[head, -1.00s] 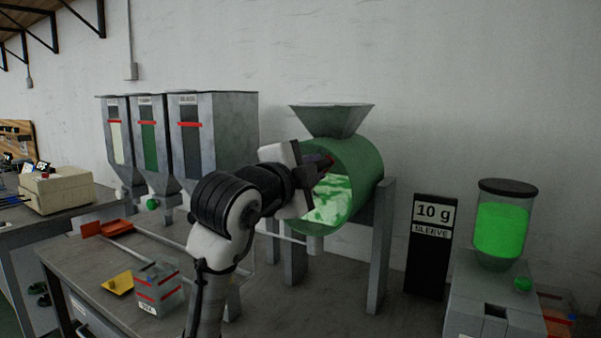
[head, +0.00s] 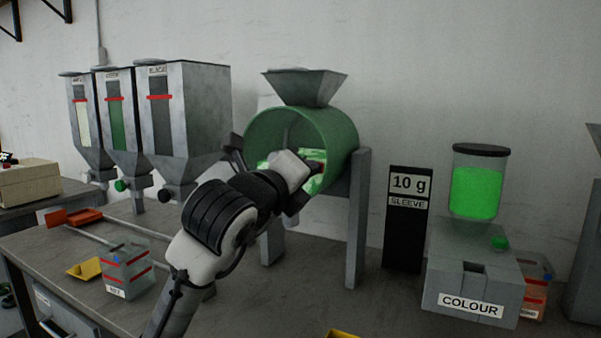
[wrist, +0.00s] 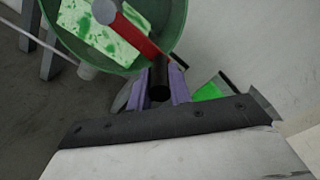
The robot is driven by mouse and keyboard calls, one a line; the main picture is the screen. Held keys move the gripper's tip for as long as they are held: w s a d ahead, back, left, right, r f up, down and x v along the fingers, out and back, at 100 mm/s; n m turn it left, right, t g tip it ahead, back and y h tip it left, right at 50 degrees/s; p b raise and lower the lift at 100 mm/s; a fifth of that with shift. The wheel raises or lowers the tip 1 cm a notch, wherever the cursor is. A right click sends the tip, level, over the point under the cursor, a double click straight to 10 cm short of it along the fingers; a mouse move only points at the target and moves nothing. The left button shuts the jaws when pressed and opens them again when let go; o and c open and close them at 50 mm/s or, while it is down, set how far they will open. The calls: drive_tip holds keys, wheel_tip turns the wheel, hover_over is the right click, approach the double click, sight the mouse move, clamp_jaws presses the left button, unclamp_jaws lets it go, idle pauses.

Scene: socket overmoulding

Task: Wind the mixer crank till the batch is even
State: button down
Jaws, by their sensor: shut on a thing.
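The mixer is a green drum (head: 335,130) with a grey hopper on top, standing on grey legs. Its front window shows the batch (wrist: 97,32), pale green with darker green blotches, so the colour is uneven. A red crank arm (wrist: 137,36) runs from a grey hub across the drum front to a black handle (wrist: 160,90). In the wrist view my gripper (wrist: 161,82) is shut on that handle, its purple fingers on either side. In the head view my gripper (head: 312,172) is in front of the drum, and my arm hides part of the window and most of the crank.
Three hoppers (head: 205,110) stand left of the mixer. A clear bin (head: 128,270) and a yellow scoop (head: 84,269) lie on the bench (head: 235,310). Right of the mixer are a dark "10 g SLEEVE" sign (head: 405,240) and a colour dispenser (head: 470,265) holding bright green.

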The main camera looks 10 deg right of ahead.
drive_tip(key=f+m, duration=0.1)
drive_tip(key=f+m+b, duration=0.2)
drive_tip(key=shift+w+a+f+m, duration=0.25)
drive_tip(key=shift+a+f+m, duration=0.05)
drive_tip(key=shift+a+f, duration=0.05)
drive_tip(key=shift+f, duration=0.1)
idle(0.4)
drive_tip(key=c, duration=1.3)
unclamp_jaws()
drive_tip(key=shift+a, duration=0.15)
drive_tip(key=b+v, duration=0.1)
drive_tip(key=v, duration=1.2)
drive_tip(key=shift+s+a, duration=0.25)
drive_tip(key=shift+s, duration=0.05)
